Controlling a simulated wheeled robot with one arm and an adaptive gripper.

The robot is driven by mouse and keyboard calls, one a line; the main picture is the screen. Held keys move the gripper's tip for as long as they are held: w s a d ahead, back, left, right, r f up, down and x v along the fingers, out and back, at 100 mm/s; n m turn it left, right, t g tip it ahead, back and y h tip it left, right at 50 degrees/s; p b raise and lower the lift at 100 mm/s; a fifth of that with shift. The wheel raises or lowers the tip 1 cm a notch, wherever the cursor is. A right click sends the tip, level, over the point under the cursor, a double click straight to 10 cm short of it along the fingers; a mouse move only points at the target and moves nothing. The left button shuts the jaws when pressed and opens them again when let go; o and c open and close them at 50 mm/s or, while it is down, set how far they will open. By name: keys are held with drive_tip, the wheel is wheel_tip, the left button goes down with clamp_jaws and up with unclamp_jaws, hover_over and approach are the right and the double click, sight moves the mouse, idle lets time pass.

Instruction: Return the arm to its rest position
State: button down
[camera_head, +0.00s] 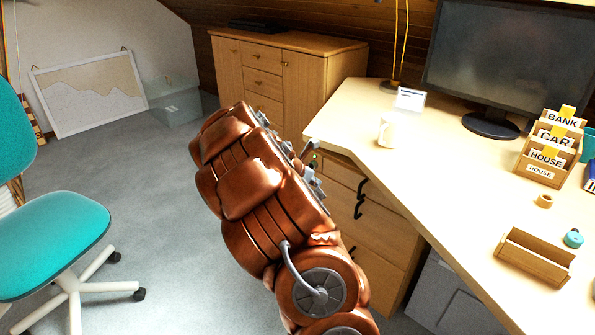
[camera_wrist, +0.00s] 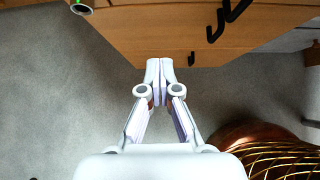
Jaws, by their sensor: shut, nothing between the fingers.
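My gripper (camera_wrist: 160,64) shows in the wrist view with its two white fingers together and nothing between them. It points toward the wooden drawer front (camera_wrist: 150,30) and the grey carpet below it. In the head view my copper-coloured arm fills the middle, beside the desk's left edge. The gripper is mostly hidden there behind the arm, with only small grey parts showing near the desk corner.
The desk (camera_head: 440,165) carries a white mug (camera_head: 388,131), a monitor (camera_head: 500,55), a labelled card box (camera_head: 545,170) and a wooden tray (camera_head: 535,258). A teal chair (camera_head: 50,225) stands left; carpet between is clear.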

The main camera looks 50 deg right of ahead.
drive_tip(key=shift+a+r, duration=0.1)
drive_tip(key=s+a+r+m+y+p, duration=0.1)
drive_tip(key=s+a+r+m+p, duration=0.2)
drive_tip(key=a+r+m+p, duration=0.4)
drive_tip(key=s+a+r+m+y+p, duration=0.15)
drive_tip(key=s+a+r+p, duration=0.25)
drive_tip(key=a+r, duration=0.6)
drive_tip(key=s+a+r+m+y+p, duration=0.2)
drive_tip(key=s+a+r+p, duration=0.3)
drive_tip(key=a, duration=0.4)
drive_tip(key=s+a+r+m+g+y+p, duration=0.1)
drive_tip(key=s+a+r+m+y+p, duration=0.1)
drive_tip(key=s+a+r+m+p, duration=0.2)
drive_tip(key=s+a+r+m+y+p, duration=0.2)
drive_tip(key=s+a+r+p, duration=0.4)
drive_tip(key=a, duration=1)
drive_tip(key=s+r+m, duration=0.1)
drive_tip(key=s, duration=0.2)
drive_tip(key=shift+s, duration=0.35)
drive_tip(key=shift+r+y, duration=0.1)
drive_tip(key=shift+y, duration=0.15)
